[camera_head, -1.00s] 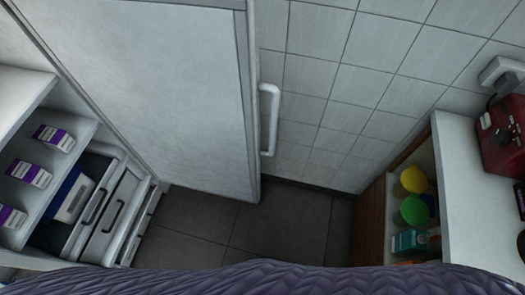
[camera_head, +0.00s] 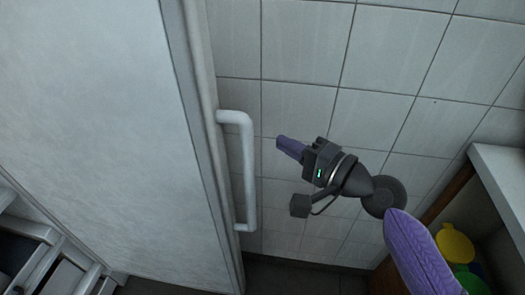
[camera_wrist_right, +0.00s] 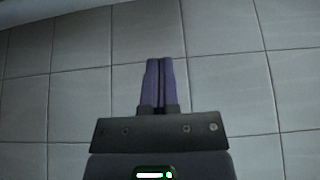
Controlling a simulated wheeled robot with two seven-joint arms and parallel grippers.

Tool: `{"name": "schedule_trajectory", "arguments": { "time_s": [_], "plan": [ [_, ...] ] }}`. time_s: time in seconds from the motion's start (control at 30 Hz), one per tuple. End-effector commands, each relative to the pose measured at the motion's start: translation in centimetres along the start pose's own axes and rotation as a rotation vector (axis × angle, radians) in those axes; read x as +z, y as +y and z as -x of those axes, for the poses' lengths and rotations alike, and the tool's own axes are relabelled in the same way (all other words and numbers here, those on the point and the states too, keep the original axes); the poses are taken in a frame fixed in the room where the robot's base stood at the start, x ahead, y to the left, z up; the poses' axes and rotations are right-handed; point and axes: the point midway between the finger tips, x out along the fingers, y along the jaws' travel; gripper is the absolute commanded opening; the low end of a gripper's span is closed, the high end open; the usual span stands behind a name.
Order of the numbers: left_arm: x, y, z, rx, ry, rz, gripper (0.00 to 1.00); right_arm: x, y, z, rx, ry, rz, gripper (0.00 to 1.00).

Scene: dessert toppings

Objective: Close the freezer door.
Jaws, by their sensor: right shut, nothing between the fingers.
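The freezer door (camera_head: 90,130) is a large white panel that fills the left of the head view. It stands open, swung out from the cabinet. Its white bar handle (camera_head: 246,172) runs along the door's right edge. My right gripper (camera_head: 281,141) is just to the right of the handle, apart from it in the picture, with its purple fingers pointing left towards it. In the right wrist view the two purple fingers (camera_wrist_right: 161,64) are together with nothing between them. The handle does not show in the wrist view. My left gripper is not in view.
A white tiled wall (camera_head: 400,60) stands behind the door and my right gripper. Freezer drawers (camera_head: 50,255) show at the lower left. At the right, a counter (camera_head: 505,180) has a shelf below with yellow (camera_head: 455,243) and green items.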

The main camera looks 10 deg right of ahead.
Motion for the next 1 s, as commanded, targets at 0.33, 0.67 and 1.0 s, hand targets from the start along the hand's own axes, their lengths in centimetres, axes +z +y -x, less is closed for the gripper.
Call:
{"name": "schedule_trajectory", "arguments": {
  "time_s": [0.33,0.67,1.0],
  "plan": [
    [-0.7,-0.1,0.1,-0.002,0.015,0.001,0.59,2.6,0.0,-3.1,0.001,-0.002,-0.001,0.0],
    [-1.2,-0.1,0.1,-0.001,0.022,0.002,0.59,3.8,0.2,-2.6,0.002,0.0,0.0,0.0],
    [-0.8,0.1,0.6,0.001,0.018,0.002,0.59,4.3,0.0,-2.8,0.001,0.004,0.0,0.0]
  ]
}}
